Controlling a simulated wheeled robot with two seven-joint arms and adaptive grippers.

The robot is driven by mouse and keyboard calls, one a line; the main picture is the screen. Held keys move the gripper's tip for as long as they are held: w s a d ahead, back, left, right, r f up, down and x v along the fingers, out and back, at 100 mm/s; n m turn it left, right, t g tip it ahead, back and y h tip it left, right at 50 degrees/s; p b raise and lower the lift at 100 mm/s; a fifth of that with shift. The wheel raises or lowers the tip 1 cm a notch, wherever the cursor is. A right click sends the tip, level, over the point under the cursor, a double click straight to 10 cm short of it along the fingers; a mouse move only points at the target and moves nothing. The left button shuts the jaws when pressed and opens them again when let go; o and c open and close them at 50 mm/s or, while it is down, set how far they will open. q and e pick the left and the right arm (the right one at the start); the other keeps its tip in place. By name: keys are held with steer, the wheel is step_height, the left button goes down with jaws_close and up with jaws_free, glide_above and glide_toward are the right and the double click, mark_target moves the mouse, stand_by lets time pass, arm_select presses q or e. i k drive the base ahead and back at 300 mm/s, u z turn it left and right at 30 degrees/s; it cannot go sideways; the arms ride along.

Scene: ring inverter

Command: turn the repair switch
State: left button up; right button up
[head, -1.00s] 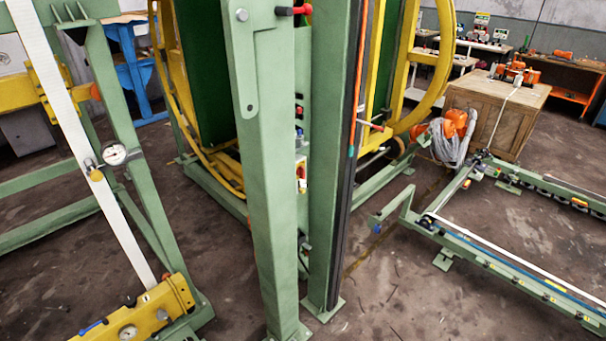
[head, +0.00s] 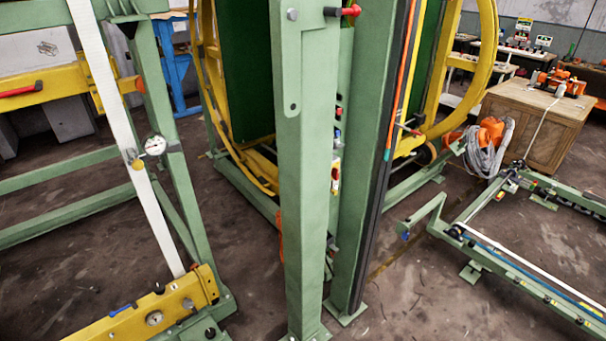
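Neither of my grippers is in the head view. I cannot make out for sure which part is the repair switch. On the inner side of the green post (head: 305,200) there is a small yellow and white control box (head: 336,178), seen edge-on. A red-handled lever (head: 343,11) sticks out near the top of the post.
A green frame with a yellow beam (head: 150,315) and gauges stands at left. A yellow ring (head: 470,75) rises behind the posts. A low green rail frame (head: 520,270) lies at right, near a wooden crate (head: 540,120). Bare floor (head: 410,300) shows between posts and rails.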

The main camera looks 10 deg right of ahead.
mark_target(335, 170)
steer(key=u, duration=0.05)
steer(key=i, duration=0.95)
steer(key=z, duration=0.5)
